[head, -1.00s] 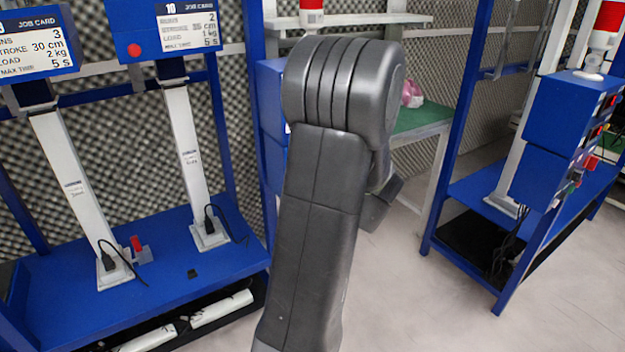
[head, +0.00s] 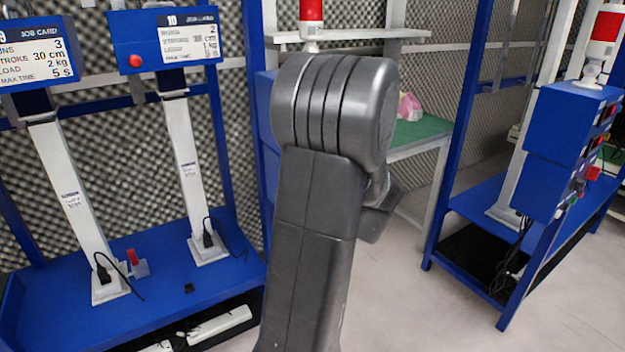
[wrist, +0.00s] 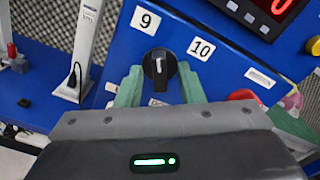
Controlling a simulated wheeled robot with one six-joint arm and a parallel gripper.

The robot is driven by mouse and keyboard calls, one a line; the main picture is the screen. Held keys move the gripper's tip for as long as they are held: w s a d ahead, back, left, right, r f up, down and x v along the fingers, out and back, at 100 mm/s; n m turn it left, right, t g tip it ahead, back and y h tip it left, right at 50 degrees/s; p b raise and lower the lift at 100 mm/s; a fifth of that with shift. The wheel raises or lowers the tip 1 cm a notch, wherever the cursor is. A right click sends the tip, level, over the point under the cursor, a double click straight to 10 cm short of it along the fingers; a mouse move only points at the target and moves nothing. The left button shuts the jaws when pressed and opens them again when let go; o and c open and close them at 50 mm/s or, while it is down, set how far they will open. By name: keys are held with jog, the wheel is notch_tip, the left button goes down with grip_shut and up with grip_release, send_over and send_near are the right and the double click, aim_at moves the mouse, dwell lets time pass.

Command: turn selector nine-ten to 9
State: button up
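The selector nine-ten is a black round knob (wrist: 158,68) on a blue panel in the wrist view. Its white pointer mark stands roughly upright in the picture, between the label 9 (wrist: 146,20) at upper left and the label 10 (wrist: 201,48) at upper right. My gripper (wrist: 161,72) has green fingertips, one on each side of the knob. Thin gaps seem to show between the fingers and the knob; contact is hard to tell. In the head view my own arm hides the gripper and the selector.
In the head view, white columns (head: 188,170) stand on a blue bench at left, and a blue control box (head: 560,150) is at right. Floor between is clear.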

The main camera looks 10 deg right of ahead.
jog(key=shift+s, duration=0.1)
jog(key=p+v, duration=0.1)
jog(key=v, duration=1.2)
jog(key=shift+s, duration=0.3)
jog(key=shift+d, duration=0.1)
jog(key=x, duration=1.4)
jog(key=shift+b, duration=0.45)
jog(key=shift+s+d, duration=0.1)
